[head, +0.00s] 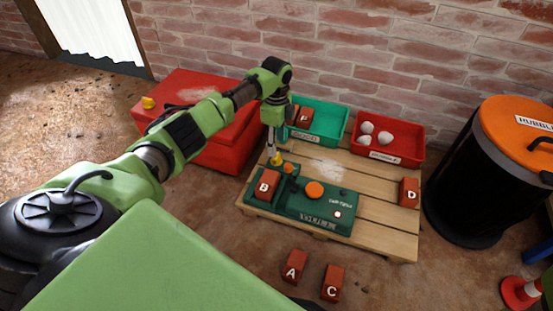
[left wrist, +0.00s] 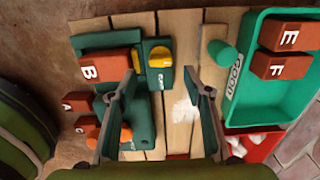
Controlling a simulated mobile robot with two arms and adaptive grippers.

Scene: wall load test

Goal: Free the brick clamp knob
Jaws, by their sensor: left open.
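The yellow clamp knob (left wrist: 160,57) sits on a small green clamp block (left wrist: 158,79) beside brick B (left wrist: 106,66). In the head view the knob (head: 277,160) shows just under my left gripper (head: 273,152), partly hidden by it. Brick B (head: 267,184) lies at the left end of the green load tester (head: 300,211). My left gripper (left wrist: 160,76) points down and is open, with the knob showing just beyond and between its fingertips in the left wrist view. Contact with the knob cannot be told. My right gripper is not in view.
A green tray (head: 343,127) with bricks and a red tray (head: 415,154) with white lumps stand behind the tester. An orange knob (head: 315,189) is on the tester. Brick D (head: 409,192) is on the pallet; bricks A (head: 294,266) and C (head: 332,283) lie in front.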

